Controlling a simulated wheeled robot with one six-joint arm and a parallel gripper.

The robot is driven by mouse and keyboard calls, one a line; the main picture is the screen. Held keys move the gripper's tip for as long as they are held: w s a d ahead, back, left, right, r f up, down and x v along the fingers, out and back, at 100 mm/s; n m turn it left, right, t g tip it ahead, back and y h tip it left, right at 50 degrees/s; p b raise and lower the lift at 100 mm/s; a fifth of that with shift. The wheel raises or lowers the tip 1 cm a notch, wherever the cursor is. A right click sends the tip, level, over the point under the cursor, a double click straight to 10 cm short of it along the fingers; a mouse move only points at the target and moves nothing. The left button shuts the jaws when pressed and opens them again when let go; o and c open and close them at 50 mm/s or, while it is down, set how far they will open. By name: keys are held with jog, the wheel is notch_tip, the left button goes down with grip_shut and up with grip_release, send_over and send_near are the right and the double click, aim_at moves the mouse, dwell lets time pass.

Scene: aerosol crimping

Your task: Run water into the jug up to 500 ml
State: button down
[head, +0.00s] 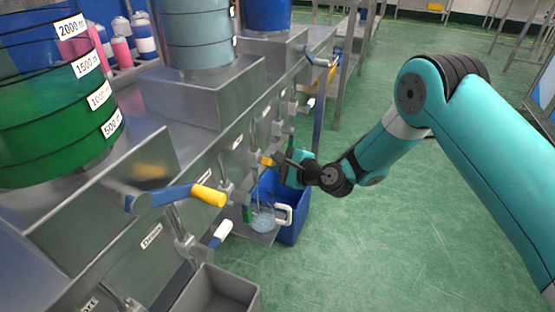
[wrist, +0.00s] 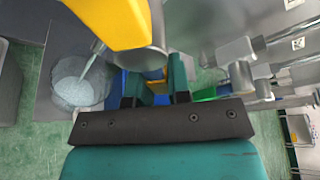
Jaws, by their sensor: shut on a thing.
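The clear jug (head: 263,221) with a white handle (head: 284,214) stands on a low metal ledge below a tap on the steel bench. In the wrist view the jug (wrist: 72,95) shows from above, with a pale stream (wrist: 93,58) running down into it. Water is inside; the level and any 500 ml mark are too small to read. My gripper (head: 283,162) is shut on the tap's yellow lever handle (head: 266,160), above the jug. In the wrist view my gripper (wrist: 156,85) shows both fingers, and a yellow part (wrist: 112,18) looms close at the top.
A blue bin (head: 293,222) stands on the floor just behind the jug. A grey open box (head: 215,292) is in front. A larger yellow-ended lever (head: 208,195) and a white-ended tap (head: 221,234) jut out nearby. Green floor at right is open.

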jog(key=c, duration=1.1)
grip_release()
jog(key=shift+o, duration=0.2)
jog(key=p+v, duration=0.1)
jog(key=v, duration=1.6)
jog(key=shift+s+r, duration=0.15)
jog(key=shift+s, duration=0.05)
